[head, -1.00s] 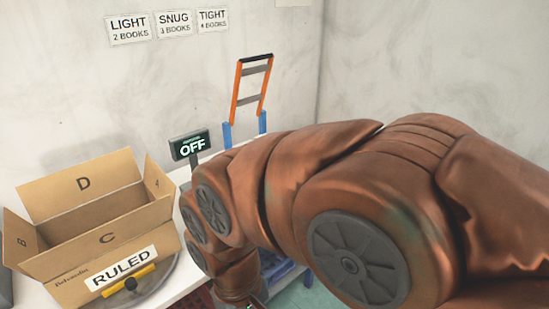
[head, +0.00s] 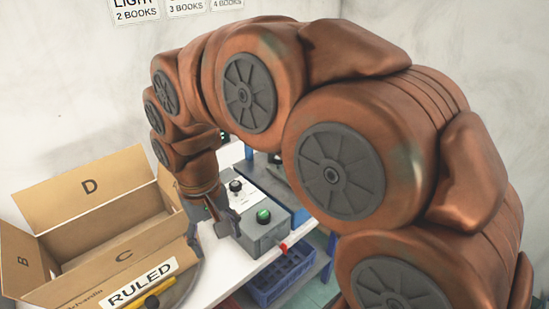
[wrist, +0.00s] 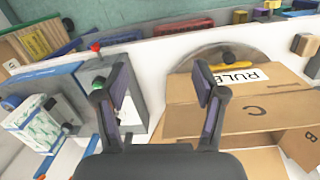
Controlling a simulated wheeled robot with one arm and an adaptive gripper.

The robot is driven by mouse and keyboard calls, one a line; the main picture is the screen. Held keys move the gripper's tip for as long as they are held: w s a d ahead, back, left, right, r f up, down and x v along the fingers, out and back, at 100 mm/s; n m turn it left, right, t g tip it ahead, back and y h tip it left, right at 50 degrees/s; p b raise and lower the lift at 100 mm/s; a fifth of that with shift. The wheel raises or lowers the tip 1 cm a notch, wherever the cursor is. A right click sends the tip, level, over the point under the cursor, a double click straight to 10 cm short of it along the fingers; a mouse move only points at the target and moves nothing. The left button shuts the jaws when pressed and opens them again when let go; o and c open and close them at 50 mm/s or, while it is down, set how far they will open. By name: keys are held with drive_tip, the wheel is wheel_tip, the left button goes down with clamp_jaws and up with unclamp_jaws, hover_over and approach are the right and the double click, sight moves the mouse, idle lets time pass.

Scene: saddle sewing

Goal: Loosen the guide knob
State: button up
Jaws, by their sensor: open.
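A black knob (head: 236,185) stands on a light plate behind the grey box in the head view; I cannot tell for sure that it is the guide knob. Another dark knob sits on the yellow bar (head: 150,297) at the front of the carton. My gripper (head: 215,230) is open and empty, pointing down over the white table between the carton and the grey box. In the wrist view its two fingers (wrist: 160,87) are spread wide with bare white surface between them. My arm hides part of the station behind.
A grey box (head: 262,236) with a green button and a red end piece stands right of my gripper. An open carton marked RULED (head: 95,245) sits on a round plate at left. A blue crate (head: 283,272) is below the table.

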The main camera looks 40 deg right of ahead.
drive_tip(key=w+d+m+t+h+b, duration=0.15)
drive_tip(key=w+d+m, duration=0.25)
drive_tip(key=w+d, duration=0.6)
drive_tip(key=w+d+m+b, duration=0.35)
drive_tip(key=w+d, duration=0.25)
drive_tip(key=w, duration=0.7)
drive_tip(key=m+g+h+b, duration=0.2)
drive_tip(key=m+h+b, duration=0.1)
drive_tip(key=m, duration=0.9)
hover_over(278, 163)
drive_tip(key=w+a, duration=0.1)
drive_tip(key=w, duration=0.1)
wheel_tip(278, 163, down, 9)
drive_tip(key=shift+n+y, duration=0.25)
drive_tip(key=shift+w+p+x, duration=0.2)
drive_tip(key=shift+p+x, duration=0.6)
drive_tip(key=shift+x, duration=2.35)
drive_tip(key=shift+a+f, duration=0.1)
drive_tip(key=shift+a, duration=0.05)
drive_tip(key=c, duration=1.1)
drive_tip(key=shift+c, duration=0.2)
drive_tip(key=shift+f+t+b, duration=0.1)
drive_tip(key=shift+t+b, duration=0.15)
drive_tip(key=shift+b, duration=0.1)
